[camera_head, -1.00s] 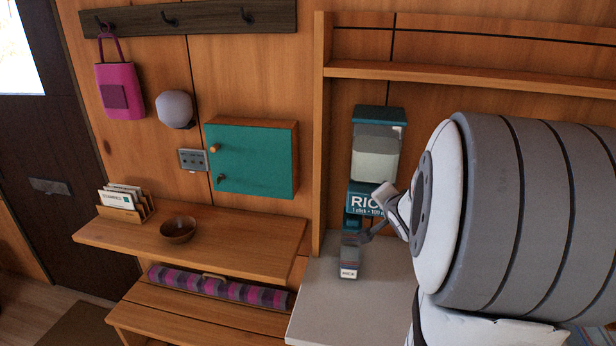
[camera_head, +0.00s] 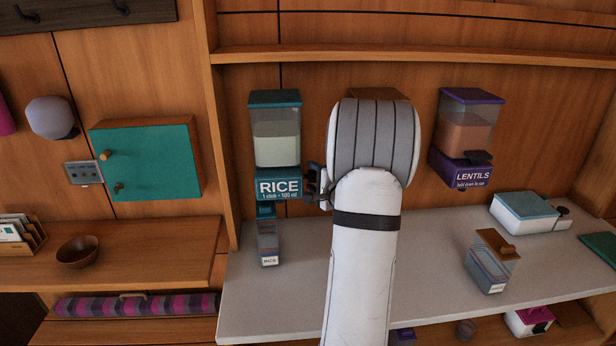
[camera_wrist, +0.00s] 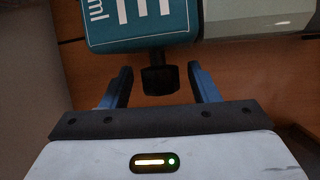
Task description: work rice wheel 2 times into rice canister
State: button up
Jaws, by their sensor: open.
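The rice dispenser (camera_head: 276,140) hangs on the timber wall, with pale rice in its clear hopper and a teal RICE label reading 1 click = 100 ml. The rice wheel, a black knob, shows in the wrist view (camera_wrist: 159,79) beside the teal label block (camera_wrist: 140,22). My gripper (camera_head: 314,186) is at the dispenser's right side. In the wrist view my gripper (camera_wrist: 162,88) is open, a finger on either side of the wheel, with visible gaps. The rice canister (camera_head: 268,242) stands upright on the counter below the spout; its fill level is unclear.
A lentils dispenser (camera_head: 467,135) hangs to the right. Another canister (camera_head: 491,262) and a white box with a teal lid (camera_head: 525,212) stand on the right of the grey counter (camera_head: 430,290). A teal cabinet (camera_head: 150,160) and wooden bowl (camera_head: 78,251) are left.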

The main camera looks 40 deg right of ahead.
jog(key=shift+w+d+f, duration=0.1)
jog(key=shift+w, duration=0.65)
